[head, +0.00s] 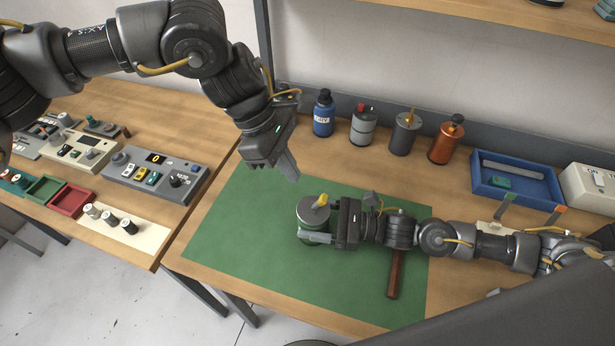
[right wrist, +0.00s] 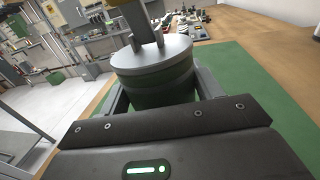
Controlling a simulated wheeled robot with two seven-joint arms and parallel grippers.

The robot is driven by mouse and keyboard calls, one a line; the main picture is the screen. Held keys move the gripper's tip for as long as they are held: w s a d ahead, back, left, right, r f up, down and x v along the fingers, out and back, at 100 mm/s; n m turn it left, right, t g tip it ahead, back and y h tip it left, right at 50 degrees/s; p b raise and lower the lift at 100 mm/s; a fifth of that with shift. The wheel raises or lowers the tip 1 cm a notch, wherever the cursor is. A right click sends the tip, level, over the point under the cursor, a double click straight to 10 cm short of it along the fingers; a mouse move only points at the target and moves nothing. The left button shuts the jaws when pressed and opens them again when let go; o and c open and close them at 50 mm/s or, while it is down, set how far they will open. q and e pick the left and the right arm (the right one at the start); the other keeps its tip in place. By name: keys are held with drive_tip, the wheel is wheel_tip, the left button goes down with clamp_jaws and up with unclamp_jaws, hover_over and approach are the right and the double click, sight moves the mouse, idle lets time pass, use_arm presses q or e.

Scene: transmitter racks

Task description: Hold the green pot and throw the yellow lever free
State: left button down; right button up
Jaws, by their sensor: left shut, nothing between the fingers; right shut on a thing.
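The green pot (head: 308,212) stands upright on the green mat (head: 235,240), with a grey round lid. The yellow lever (head: 321,200) sits on top of the lid. My right gripper (head: 318,222) comes in from the right and is shut on the pot, one finger on each side of its body. In the right wrist view the pot (right wrist: 155,78) is between the fingers, and the lever's upper part is cut off by the frame's top edge. My left gripper (head: 291,170) is shut and empty, above the mat, up and left of the lever and apart from it.
A hammer-like tool with a brown handle (head: 396,272) lies under my right arm. Blue (head: 323,118), grey and orange (head: 446,142) canisters stand along the back. A blue tray (head: 515,180) is at the right. Control boxes (head: 156,174) fill the left table. The mat's left side is clear.

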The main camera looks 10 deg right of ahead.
use_arm(q)
drive_tip(key=d+v, duration=0.1)
drive_tip(key=v, duration=0.8)
drive_tip(key=shift+s+r, duration=0.35)
drive_tip(key=shift+s, duration=0.05)
drive_tip(key=c, duration=2.2)
unclamp_jaws()
